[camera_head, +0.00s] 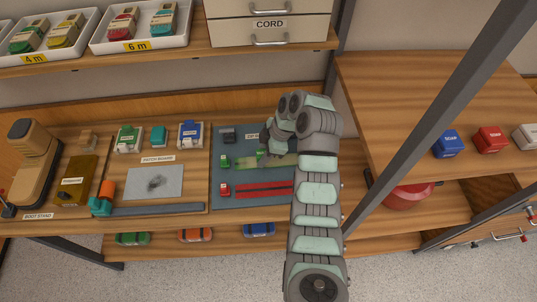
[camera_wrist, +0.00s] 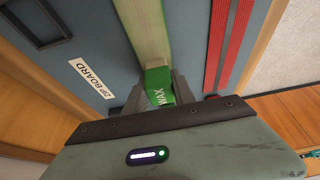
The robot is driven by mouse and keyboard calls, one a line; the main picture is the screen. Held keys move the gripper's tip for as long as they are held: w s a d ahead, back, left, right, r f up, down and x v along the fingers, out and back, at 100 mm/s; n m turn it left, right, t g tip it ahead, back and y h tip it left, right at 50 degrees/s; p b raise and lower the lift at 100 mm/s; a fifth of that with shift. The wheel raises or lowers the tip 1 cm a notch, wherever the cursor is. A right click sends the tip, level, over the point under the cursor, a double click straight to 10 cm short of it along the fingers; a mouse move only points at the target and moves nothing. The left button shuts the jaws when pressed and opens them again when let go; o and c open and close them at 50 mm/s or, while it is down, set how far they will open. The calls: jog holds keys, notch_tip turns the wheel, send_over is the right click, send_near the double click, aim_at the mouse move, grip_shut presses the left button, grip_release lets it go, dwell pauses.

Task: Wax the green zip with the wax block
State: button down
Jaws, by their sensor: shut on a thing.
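The green zip (camera_head: 243,161) lies as a pale green strip across the blue-grey zip board (camera_head: 228,203). It also shows in the wrist view (camera_wrist: 141,28), running away from my gripper. My gripper (camera_wrist: 158,92) is shut on the green wax block (camera_wrist: 157,82), whose side reads "WAX". The block is over the near part of the strip; I cannot tell whether it touches. In the head view my gripper (camera_head: 263,154) is low over the board, and my arm hides the zip's right end. A green slider piece (camera_head: 225,162) sits at the zip's left end.
A red zip (camera_head: 262,190) with a red slider (camera_head: 224,189) lies parallel, nearer the board's front edge. A dark piece (camera_head: 228,134) sits at the back left of the board. A patch bench (camera_head: 145,205) adjoins on the left. A dark post (camera_head: 430,120) stands at right.

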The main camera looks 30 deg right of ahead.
aim_at(243, 163)
jog(key=shift+w+a+f, duration=0.1)
jog(key=shift+w+a, duration=0.3)
jog(key=shift+a, duration=0.35)
jog(key=shift+w+a+f, duration=0.1)
jog(key=shift+w+a, duration=0.35)
jog(key=shift+a, duration=0.3)
jog(key=shift+w+a, duration=0.4)
jog(key=shift+a, duration=0.35)
jog(key=shift+w+a+b, duration=0.2)
jog(key=shift+w+a, duration=0.2)
jog(key=shift+a, duration=0.35)
jog(key=shift+w+a+b, duration=0.2)
jog(key=shift+w+a, duration=0.15)
jog(key=shift+a, duration=0.4)
jog(key=shift+r, duration=0.2)
notch_tip(243, 163, up, 6)
jog(key=p, duration=0.5)
jog(key=shift+p, duration=0.3)
notch_tip(243, 163, up, 3)
jog(key=p, duration=0.3)
jog(key=shift+d, duration=0.1)
jog(key=shift+f, duration=0.1)
